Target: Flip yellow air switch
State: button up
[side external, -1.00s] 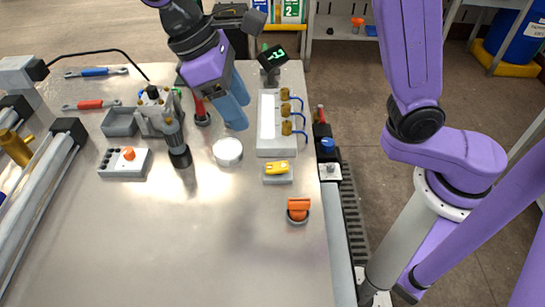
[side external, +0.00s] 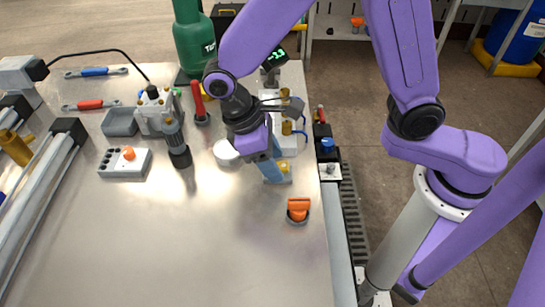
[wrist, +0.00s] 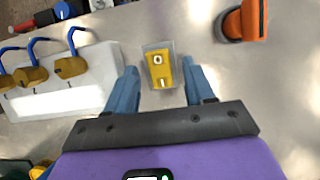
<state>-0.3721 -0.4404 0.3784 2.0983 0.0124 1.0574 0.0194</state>
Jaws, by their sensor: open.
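The yellow air switch (wrist: 159,70) is a small rocker marked O and I on a grey base (wrist: 147,48). In the wrist view it lies just ahead of my gripper (wrist: 160,80), between the lines of its two blue fingers. My gripper is open, with nothing between the fingers that I can see held. In the side view my gripper (side external: 275,178) is low over the table at the switch. It hides much of the switch (side external: 284,166), so I cannot tell whether a finger touches it.
A white block with several brass valves and blue levers (wrist: 70,67) stands left of the switch in the wrist view. An orange knob (wrist: 244,20) is at the right. A white round part (side external: 226,152) sits beside my gripper. The front of the table (side external: 190,240) is clear.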

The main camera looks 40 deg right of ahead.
jog(key=shift+f, duration=0.1)
grip_shut()
jog(key=shift+s+d+t+y, duration=0.25)
jog(key=shift+t+y, duration=0.55)
jog(key=shift+s+d+t+y, duration=0.2)
jog(key=shift+d+t+y, duration=0.05)
jog(key=shift+t+y, duration=0.75)
grip_release()
